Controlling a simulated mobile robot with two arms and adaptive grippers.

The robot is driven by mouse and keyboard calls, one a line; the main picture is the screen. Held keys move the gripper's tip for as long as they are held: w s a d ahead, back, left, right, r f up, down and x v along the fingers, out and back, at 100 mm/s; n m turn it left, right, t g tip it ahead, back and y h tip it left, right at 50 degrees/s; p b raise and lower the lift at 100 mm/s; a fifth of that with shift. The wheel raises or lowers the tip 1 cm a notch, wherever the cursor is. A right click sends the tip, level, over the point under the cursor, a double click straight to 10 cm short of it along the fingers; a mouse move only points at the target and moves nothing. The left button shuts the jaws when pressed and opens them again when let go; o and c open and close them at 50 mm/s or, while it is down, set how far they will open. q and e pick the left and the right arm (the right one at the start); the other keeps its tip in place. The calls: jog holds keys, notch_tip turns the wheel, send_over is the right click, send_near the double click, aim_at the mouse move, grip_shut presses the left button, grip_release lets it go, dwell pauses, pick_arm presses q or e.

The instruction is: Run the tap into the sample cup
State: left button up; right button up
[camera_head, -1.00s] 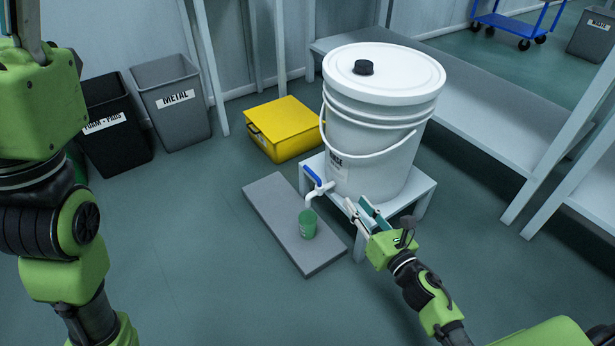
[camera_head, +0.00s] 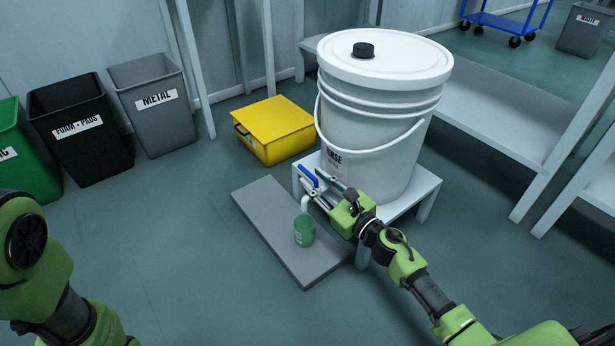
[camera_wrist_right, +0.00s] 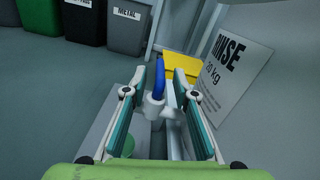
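The white bucket (camera_head: 375,125) with a lid and a RINSE label stands on a small white stand (camera_head: 428,188). Its tap has a blue lever (camera_head: 309,176) and a white spout (camera_head: 304,204); the lever also shows in the right wrist view (camera_wrist_right: 159,78). The green sample cup (camera_head: 304,230) stands upright on a grey slab (camera_head: 262,222) below the spout. It is partly seen in the right wrist view (camera_wrist_right: 122,146). My right gripper (camera_head: 322,184) is open at the tap, with the lever between its fingers in the wrist view. My left gripper is out of view; only my left arm shows.
A yellow box (camera_head: 275,128) lies on the floor behind the slab. Grey (camera_head: 152,107), black (camera_head: 78,130) and green (camera_head: 22,160) bins stand at the left. White shelving (camera_head: 500,125) runs along the right. The floor left of the slab is clear.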

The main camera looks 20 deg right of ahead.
aim_at(312, 179)
jog(key=shift+b+x, duration=0.3)
jog(key=shift+x, duration=1.55)
grip_shut()
jog(key=shift+f+n+g+y+b, duration=0.15)
jog(key=shift+n+g+y+b, duration=0.2)
jog(key=shift+y+b, duration=0.25)
jog(key=shift+s+a+n+y, duration=0.1)
jog(key=shift+a+n+y, duration=0.05)
jog(key=shift+n+y, duration=0.25)
grip_release()
